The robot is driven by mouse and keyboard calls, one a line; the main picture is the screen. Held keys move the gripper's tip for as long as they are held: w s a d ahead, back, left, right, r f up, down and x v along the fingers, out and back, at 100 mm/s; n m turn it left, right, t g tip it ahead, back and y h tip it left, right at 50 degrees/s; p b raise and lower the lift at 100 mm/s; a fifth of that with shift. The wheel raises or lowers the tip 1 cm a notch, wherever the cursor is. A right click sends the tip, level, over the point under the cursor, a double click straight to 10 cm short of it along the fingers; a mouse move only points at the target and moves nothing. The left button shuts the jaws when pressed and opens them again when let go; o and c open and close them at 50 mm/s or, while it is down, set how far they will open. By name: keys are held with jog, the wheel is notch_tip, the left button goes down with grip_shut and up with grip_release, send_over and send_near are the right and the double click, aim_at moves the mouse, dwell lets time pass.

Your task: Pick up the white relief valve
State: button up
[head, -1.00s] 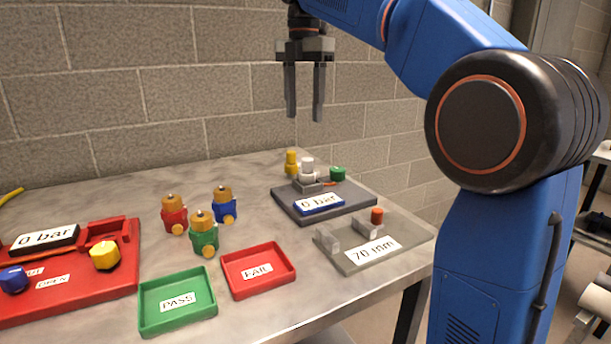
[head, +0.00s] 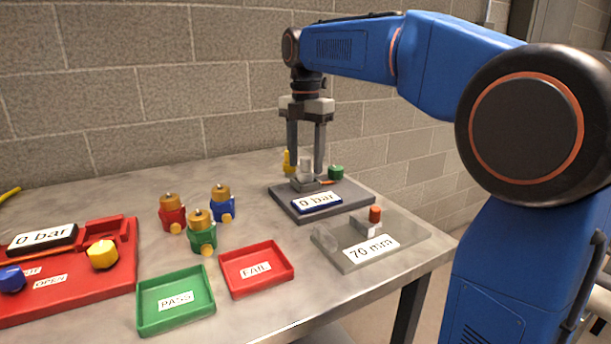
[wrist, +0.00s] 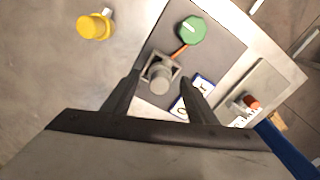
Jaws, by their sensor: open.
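The white relief valve (head: 306,168) stands upright in a small grey socket on the dark plate of the blue-labelled "0 bar" stand (head: 345,196). In the wrist view the valve (wrist: 160,77) looks grey, in shadow. My gripper (head: 306,174) is open and points straight down, with one finger to the left and one to the right of the valve in the head view. In the wrist view the fingertips also lie either side of it, with gaps showing. I cannot tell whether either finger touches it.
A yellow valve (head: 287,161) stands just behind, near the left finger; a green knob (head: 336,172) is close right. Red, green and blue brass-topped valves (head: 202,230) stand left. The PASS tray (head: 176,301), FAIL tray (head: 256,269) and "70 mm" gauge (head: 371,246) are in front.

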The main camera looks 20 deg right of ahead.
jog(key=shift+f, duration=1.05)
grip_shut()
